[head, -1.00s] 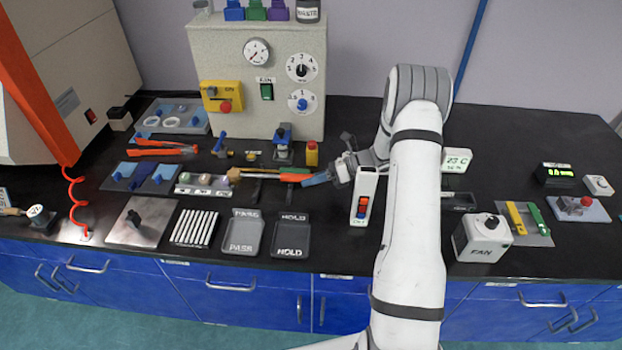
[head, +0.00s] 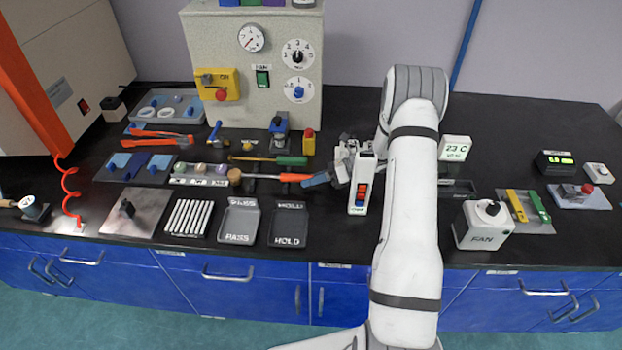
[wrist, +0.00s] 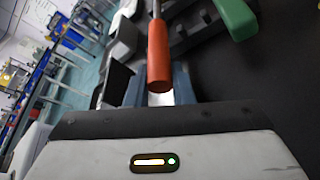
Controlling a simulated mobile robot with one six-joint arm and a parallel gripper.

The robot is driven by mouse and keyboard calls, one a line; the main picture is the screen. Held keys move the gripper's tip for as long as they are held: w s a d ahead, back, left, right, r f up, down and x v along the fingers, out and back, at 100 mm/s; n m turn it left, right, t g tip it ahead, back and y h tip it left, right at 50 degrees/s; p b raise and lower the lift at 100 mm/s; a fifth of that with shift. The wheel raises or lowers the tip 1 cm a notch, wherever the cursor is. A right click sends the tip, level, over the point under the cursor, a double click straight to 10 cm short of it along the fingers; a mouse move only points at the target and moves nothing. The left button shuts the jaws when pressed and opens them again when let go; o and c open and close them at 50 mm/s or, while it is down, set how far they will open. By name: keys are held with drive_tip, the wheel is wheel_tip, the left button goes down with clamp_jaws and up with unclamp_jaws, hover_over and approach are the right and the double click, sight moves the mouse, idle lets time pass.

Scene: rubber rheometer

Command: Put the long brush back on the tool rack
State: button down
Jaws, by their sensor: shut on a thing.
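The long brush has an orange handle (head: 293,177) and a tan head (head: 235,176). It lies level, pointing left, in the head view. My gripper (head: 318,179) is shut on the handle's right end. In the wrist view the orange handle (wrist: 158,55) runs between my blue-grey fingers (wrist: 156,88). A tool with a green handle (head: 291,161) lies just behind the brush and also shows in the wrist view (wrist: 237,18). Dark supports, which look like the tool rack (wrist: 182,38), are beside the handle. I cannot tell whether the brush touches them.
A white box with coloured switches (head: 361,183) stands upright close in front of my gripper. PASS (head: 239,222) and HOLD (head: 289,227) trays lie in front of the brush. A row of small balls (head: 199,170) is left of its head. The large tester (head: 253,70) stands behind.

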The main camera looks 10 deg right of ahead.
drive_tip(key=shift+c, duration=1)
unclamp_jaws()
drive_tip(key=shift+d, duration=0.15)
drive_tip(key=shift+d, duration=0.3)
drive_tip(key=v, duration=0.3)
drive_tip(key=b+v, duration=0.1)
drive_tip(key=v, duration=0.3)
drive_tip(key=shift+s+r, duration=0.2)
drive_tip(key=shift+r, duration=0.05)
drive_tip(key=shift+a+r, duration=0.1)
